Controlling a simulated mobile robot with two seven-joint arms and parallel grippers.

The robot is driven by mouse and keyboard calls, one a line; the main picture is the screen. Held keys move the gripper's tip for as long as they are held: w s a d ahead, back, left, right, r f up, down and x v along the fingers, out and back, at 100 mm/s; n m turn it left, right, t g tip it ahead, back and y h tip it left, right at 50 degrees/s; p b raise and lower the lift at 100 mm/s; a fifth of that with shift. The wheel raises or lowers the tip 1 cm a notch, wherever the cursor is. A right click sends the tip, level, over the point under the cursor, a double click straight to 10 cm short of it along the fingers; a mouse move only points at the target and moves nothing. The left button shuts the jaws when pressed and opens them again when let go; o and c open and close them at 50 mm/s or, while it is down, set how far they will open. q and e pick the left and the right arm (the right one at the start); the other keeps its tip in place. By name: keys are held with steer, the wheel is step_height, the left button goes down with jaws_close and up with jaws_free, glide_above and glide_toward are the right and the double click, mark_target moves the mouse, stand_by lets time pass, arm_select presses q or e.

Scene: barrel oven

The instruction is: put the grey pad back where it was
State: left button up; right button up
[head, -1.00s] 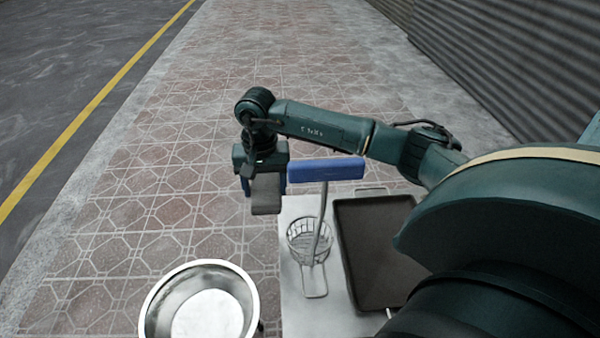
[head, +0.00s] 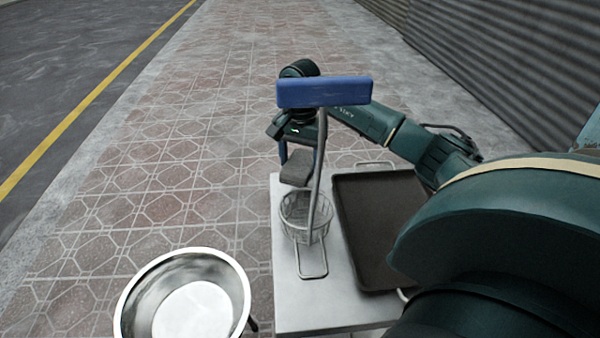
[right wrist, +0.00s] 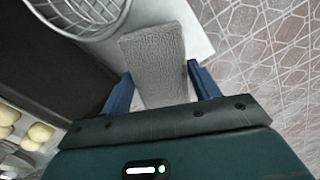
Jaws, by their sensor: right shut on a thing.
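The grey pad (head: 297,168) is held in my right gripper (head: 299,160), just beyond the wire basket (head: 291,212) in the head view. In the right wrist view the pad (right wrist: 155,60) lies between the two blue fingers of my gripper (right wrist: 160,88) and sticks out past them. The basket (right wrist: 85,18) shows at the upper left there. The pad looks raised above the white table (head: 290,310), near its far left corner; its exact height is unclear. My left gripper is not in view.
A blue-topped grey handle (head: 325,92) rises at the basket and partly hides my right gripper. A dark tray (head: 375,230) lies on the right of the table. A metal bowl (head: 190,300) stands left of the table. Paving beyond is clear.

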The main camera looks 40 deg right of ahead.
mark_target(300, 162)
steer(key=shift+f, duration=1.95)
steer(key=shift+f, duration=0.15)
steer(key=o, duration=0.9)
steer(key=shift+o, duration=0.2)
step_height(300, 162, up, 12)
steer(key=shift+r, duration=0.2)
